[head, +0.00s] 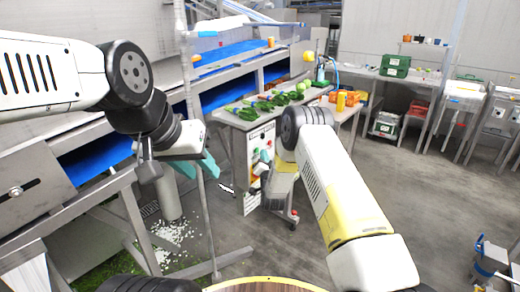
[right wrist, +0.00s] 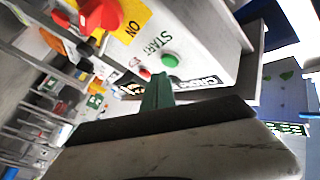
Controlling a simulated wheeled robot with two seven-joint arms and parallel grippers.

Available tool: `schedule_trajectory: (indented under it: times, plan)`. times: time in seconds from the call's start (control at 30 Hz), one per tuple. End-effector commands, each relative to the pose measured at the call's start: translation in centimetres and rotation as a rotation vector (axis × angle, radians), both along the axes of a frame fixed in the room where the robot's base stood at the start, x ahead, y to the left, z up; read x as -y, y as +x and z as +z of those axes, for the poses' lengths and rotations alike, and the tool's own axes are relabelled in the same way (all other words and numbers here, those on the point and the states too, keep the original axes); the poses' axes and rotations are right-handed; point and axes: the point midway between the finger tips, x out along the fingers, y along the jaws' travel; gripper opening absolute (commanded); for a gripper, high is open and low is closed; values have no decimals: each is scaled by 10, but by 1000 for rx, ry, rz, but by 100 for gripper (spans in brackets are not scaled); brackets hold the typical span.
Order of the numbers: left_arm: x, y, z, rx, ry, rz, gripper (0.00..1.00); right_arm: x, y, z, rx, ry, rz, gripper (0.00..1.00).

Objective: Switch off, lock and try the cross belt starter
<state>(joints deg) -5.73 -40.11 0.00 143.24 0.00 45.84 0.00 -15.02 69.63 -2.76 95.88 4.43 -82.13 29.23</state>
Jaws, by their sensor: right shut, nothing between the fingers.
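The starter box (head: 262,138) is a pale panel below the greens table in the head view. In the right wrist view its panel (right wrist: 205,30) shows a red switch handle (right wrist: 102,14) on a yellow plate marked ON, a green button (right wrist: 169,61) by START, a small red button (right wrist: 145,73) and a partly hidden name label. My right gripper (right wrist: 157,92) is shut and empty, its green fingertips close to the START button; contact cannot be told. My left gripper (head: 197,166) has its teal fingers apart, left of the box, with nothing seen between them. I cannot make out a lock.
Leafy greens (head: 265,106) lie on the table above the box. A blue conveyor belt (head: 225,52) runs behind my left arm. White bits (head: 173,236) lie on the floor at left.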

Motion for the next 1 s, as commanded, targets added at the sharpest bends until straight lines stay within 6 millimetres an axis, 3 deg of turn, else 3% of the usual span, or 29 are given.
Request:
schedule_trajectory:
  times: [1.0]
  plan:
    - [0, 0, 0, 0, 0, 0, 36, -7, 5, 0, 0, 0, 0, 0]
